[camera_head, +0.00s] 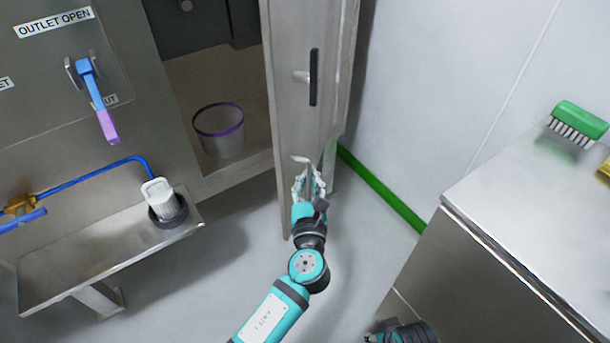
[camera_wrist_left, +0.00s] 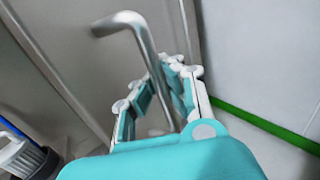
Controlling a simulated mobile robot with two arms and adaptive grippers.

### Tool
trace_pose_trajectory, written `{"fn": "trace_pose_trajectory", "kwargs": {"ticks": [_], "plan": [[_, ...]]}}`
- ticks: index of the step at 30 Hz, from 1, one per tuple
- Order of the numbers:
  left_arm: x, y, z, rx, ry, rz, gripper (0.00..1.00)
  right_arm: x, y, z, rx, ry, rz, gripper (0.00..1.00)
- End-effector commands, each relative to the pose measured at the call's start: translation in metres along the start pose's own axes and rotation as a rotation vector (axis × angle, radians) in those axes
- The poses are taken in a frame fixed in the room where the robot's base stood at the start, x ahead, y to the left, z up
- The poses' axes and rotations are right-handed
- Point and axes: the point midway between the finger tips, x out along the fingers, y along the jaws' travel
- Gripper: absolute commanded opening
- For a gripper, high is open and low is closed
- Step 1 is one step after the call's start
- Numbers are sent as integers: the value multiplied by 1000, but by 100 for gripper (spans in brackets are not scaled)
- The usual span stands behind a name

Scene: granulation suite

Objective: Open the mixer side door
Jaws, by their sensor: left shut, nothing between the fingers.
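The mixer side door (camera_head: 300,125) is a tall grey metal panel, and it stands swung out from the cabinet with the interior open to its left. A black bar handle (camera_head: 314,77) is high on its face. A bent silver lever handle (camera_head: 301,160) is lower down and shows large in the left wrist view (camera_wrist_left: 145,50). My left gripper (camera_head: 308,182) is at this lever, with its fingers shut and nothing held. The lever passes close by the fingers (camera_wrist_left: 168,85); contact is unclear. A dark part at the bottom edge seems to be my right arm, its fingers not clear.
Inside the cabinet stands a bucket (camera_head: 220,140) with a purple rim. A metal shelf (camera_head: 60,290) with a white-capped fitting (camera_head: 160,197) juts out at left. A steel bench (camera_head: 530,200) with a green brush (camera_head: 578,122) is at right. Floor between is clear.

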Motion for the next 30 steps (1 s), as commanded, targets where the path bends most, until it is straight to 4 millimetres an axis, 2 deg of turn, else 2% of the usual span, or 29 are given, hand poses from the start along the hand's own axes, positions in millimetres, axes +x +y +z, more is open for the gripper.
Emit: {"fn": "trace_pose_trajectory", "kwargs": {"ticks": [1,8,16,25,30], "plan": [[-3,0,-7,3,13,0,0,0,0,0,0,1,0,40],[-4,-1,-8,3,14,-1,1,0,0,0,0,0,0,40],[-2,-1,-5,1,8,-2,35,0,0,-1,0,1,-1,40],[-4,-1,-3,0,6,-2,35,-1,1,0,1,2,1,40],[-25,-1,-4,-1,7,-3,35,0,0,0,0,2,1,40]]}}
